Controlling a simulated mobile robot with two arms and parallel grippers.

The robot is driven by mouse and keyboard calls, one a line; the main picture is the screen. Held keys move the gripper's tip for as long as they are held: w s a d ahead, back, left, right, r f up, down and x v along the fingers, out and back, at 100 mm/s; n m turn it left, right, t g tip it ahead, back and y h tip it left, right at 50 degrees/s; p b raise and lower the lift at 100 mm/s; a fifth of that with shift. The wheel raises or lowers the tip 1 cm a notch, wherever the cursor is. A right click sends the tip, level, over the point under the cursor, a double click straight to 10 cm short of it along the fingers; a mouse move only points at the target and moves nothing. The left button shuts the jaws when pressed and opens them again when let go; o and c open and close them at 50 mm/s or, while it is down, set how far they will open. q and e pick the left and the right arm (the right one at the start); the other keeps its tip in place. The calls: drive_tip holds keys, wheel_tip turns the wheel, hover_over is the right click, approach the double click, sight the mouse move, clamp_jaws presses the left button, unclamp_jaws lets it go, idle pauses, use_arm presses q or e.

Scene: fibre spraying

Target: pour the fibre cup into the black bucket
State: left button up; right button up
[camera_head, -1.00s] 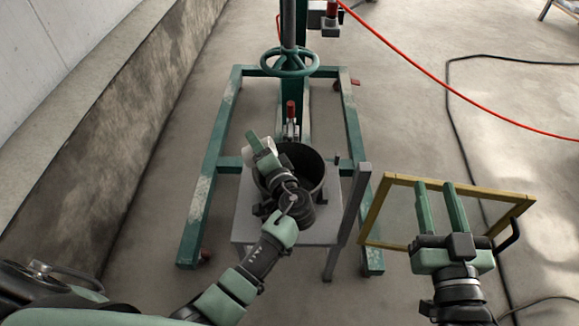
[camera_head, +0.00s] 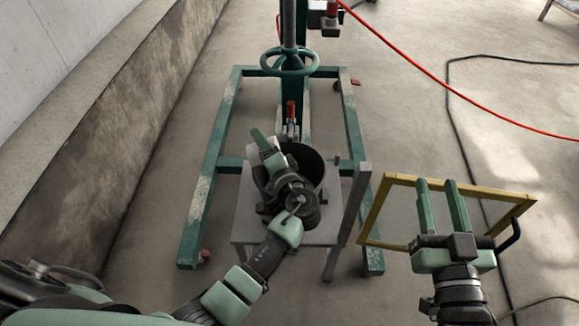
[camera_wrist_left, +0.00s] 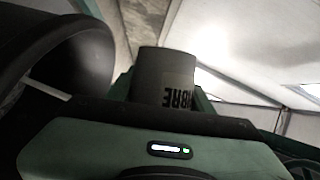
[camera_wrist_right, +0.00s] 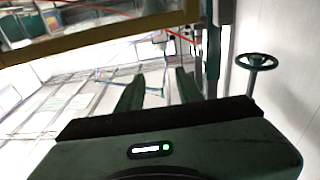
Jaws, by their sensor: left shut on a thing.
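The black bucket (camera_head: 313,170) stands on a small grey stand, partly covered by my left arm. My left gripper (camera_head: 264,146) is at the bucket's left rim, shut on the fibre cup. The cup's mouth and contents are not visible. My right gripper (camera_head: 436,184) is open and empty, off to the right.
The grey stand (camera_head: 246,212) sits inside a green steel frame (camera_head: 207,190) with a handwheel (camera_head: 290,62) above. A yellow frame (camera_head: 375,215) is by my right gripper. A red hose (camera_head: 440,88) and black cable cross the floor on the right.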

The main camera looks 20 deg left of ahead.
sight(273, 138)
use_arm(q)
drive_tip(key=shift+w+d+r+m, duration=0.2)
drive_tip(key=shift+d+m, duration=0.2)
use_arm(e)
drive_tip(key=shift+r, duration=0.3)
